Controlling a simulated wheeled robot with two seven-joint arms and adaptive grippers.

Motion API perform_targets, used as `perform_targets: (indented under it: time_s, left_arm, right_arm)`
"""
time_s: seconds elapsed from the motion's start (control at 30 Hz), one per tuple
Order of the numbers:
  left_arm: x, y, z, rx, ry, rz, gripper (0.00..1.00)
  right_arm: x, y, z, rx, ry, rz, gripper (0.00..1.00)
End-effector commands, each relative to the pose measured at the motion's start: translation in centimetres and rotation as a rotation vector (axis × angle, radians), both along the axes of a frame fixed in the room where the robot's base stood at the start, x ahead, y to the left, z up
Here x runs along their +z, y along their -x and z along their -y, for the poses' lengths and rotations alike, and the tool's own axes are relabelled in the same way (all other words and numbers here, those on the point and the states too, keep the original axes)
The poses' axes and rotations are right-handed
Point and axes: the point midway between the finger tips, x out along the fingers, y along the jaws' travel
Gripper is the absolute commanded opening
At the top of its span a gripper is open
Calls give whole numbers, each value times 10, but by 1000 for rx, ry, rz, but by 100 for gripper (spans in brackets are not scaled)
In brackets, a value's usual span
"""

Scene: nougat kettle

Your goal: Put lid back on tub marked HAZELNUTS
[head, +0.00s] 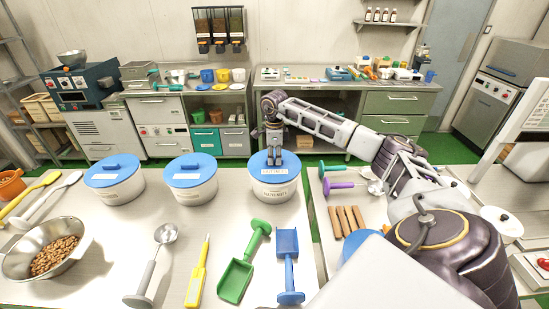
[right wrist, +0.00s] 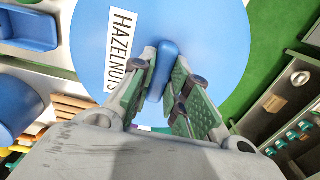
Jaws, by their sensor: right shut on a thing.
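The hazelnut tub (head: 274,193) is a white tub on the near table, the rightmost of a row of three. Its blue lid (head: 257,161) lies level at the tub's mouth; I cannot tell whether it is fully seated. In the right wrist view the lid (right wrist: 215,35) carries a white label (right wrist: 121,50) reading HAZELNUTS. My right gripper (head: 274,153) reaches down from above and is shut on the lid's raised blue handle (right wrist: 166,62). The tub's body is hidden below the lid in the right wrist view. My left gripper is not in view.
Two other tubs with blue lids, the left tub (head: 116,187) and middle tub (head: 192,186), stand to the left. In front lie a steel bowl of nuts (head: 52,250), a green scoop (head: 240,270), a blue scoop (head: 288,250) and a yellow tool (head: 198,275).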

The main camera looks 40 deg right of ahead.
Motion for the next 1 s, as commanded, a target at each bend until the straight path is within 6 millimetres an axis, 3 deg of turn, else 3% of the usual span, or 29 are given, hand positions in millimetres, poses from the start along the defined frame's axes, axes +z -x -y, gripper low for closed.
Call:
perform_targets:
  time_s: [1.0]
  left_arm:
    - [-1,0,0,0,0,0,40]
  right_arm:
    - [-5,0,0,0,0,0,0]
